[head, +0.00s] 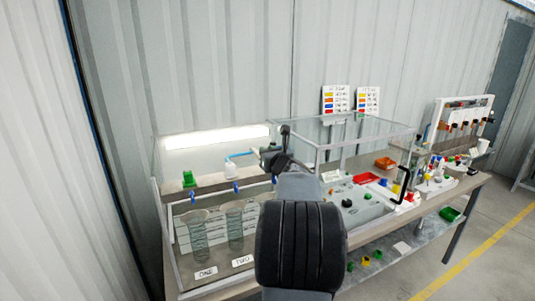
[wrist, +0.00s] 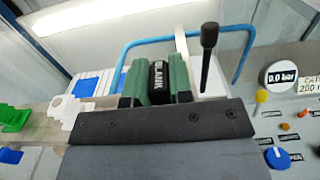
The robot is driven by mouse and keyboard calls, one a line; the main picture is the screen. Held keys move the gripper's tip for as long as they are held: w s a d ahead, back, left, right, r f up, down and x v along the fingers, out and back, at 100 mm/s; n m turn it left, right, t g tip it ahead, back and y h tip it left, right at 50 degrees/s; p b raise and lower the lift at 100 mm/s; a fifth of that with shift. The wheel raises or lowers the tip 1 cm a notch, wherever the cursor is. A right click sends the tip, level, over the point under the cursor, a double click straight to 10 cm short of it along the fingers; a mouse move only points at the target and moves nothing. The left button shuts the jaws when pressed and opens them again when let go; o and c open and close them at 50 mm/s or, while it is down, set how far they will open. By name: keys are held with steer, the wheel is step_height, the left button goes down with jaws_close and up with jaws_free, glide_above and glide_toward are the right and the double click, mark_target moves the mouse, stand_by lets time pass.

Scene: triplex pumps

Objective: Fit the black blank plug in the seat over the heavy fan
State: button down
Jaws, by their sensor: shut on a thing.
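My gripper (wrist: 158,92) shows in the wrist view with two green finger pads. It is shut on the black blank plug (wrist: 159,74), which carries white lettering on its face. In the head view my gripper (head: 272,156) is small and partly hidden by my own arm, above the bench near the left glass-walled section. The plug cannot be made out there. I cannot pick out the heavy fan or its seat in either view.
A black-handled lever (wrist: 208,40) and a blue pipe (wrist: 137,44) stand close beyond my gripper. In the head view, clear cylinders (head: 194,240) stand behind labels ONE and TWO, and a glass case (head: 345,130) is right of my arm.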

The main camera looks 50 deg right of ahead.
steer(key=shift+f+b, duration=0.65)
steer(key=shift+b, duration=0.15)
steer(key=c, duration=1.4)
jaws_free()
steer(key=o, duration=0.5)
steer(key=shift+f, duration=0.1)
steer(key=b+v, duration=0.2)
steer(key=v, duration=1.1)
steer(key=shift+s+a, duration=0.15)
steer(key=shift+s, duration=0.25)
steer(key=shift+r, duration=0.2)
